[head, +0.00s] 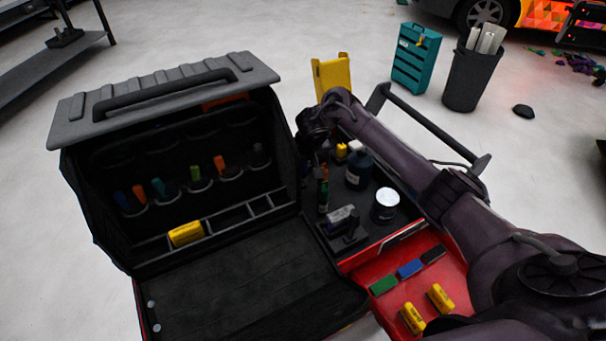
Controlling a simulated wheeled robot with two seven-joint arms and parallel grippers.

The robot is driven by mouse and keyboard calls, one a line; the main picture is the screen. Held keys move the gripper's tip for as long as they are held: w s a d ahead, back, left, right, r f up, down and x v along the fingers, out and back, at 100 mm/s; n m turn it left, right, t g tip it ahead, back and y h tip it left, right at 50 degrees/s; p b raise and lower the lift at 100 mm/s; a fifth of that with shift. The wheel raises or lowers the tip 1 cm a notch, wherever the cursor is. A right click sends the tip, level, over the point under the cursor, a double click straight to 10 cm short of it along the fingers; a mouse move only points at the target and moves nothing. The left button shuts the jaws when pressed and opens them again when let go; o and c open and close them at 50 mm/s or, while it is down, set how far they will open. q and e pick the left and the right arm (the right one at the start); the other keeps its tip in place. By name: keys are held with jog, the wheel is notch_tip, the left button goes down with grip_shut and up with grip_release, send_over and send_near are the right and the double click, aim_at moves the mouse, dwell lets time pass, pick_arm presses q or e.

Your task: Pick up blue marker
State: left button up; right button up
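A blue marker (121,200) stands in a loop at the left end of the row inside the open black case (250,295). Beside it in the same row are an orange marker (140,194), a teal one (158,187), a green one (195,173), another orange one (219,163) and a grey one (257,150). My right arm comes in from the right, and its dark gripper (312,142) is at the case's right edge, well to the right of the blue marker. Its fingers are too dark to read. My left gripper is out of view.
A red cart drawer (405,284) holds green, blue and black blocks and two yellow ones. Above it, a dark tray carries a dark bottle (358,170) and a white-topped can (385,204). The case's raised lid (160,95) overhangs the marker row.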

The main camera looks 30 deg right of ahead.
jog(key=shift+c, duration=0.2)
jog(key=c, duration=1)
jog(key=shift+r, duration=0.1)
